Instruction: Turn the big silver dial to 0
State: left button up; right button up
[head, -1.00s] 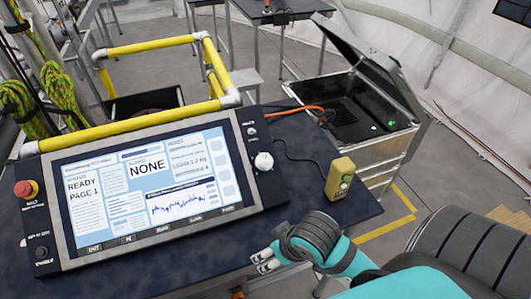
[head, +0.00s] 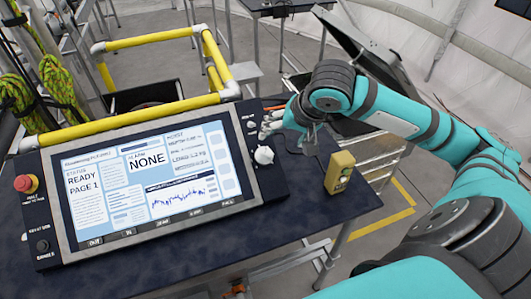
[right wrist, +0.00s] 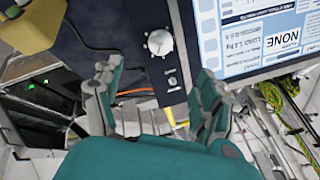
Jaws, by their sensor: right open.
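The big silver dial (head: 264,155) sits on the right side of the control panel's dark frame, beside the screen. In the right wrist view the dial (right wrist: 159,42) shows as a round knob with marks around it, too small to read. My right gripper (head: 268,124) is by the panel's upper right edge, just beyond the dial in the head view. In the right wrist view its fingers (right wrist: 158,78) are spread, with nothing between them, and the dial lies past the fingertips, apart from them. My left gripper is not in view.
The panel screen (head: 150,180) reads READY, PAGE 1 and alarm NONE. A red stop button (head: 26,184) is at the panel's left. A yellow box with a button (head: 339,172) stands on the dark table to the right. Yellow rails (head: 130,125) run behind the panel.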

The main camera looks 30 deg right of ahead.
aim_at(265, 154)
jog(key=p+x, duration=0.3)
jog(key=x, duration=1.3)
jog(key=shift+s, duration=0.1)
jog(key=shift+r, duration=0.1)
jog(key=c, duration=1.2)
jog(key=shift+o, duration=0.2)
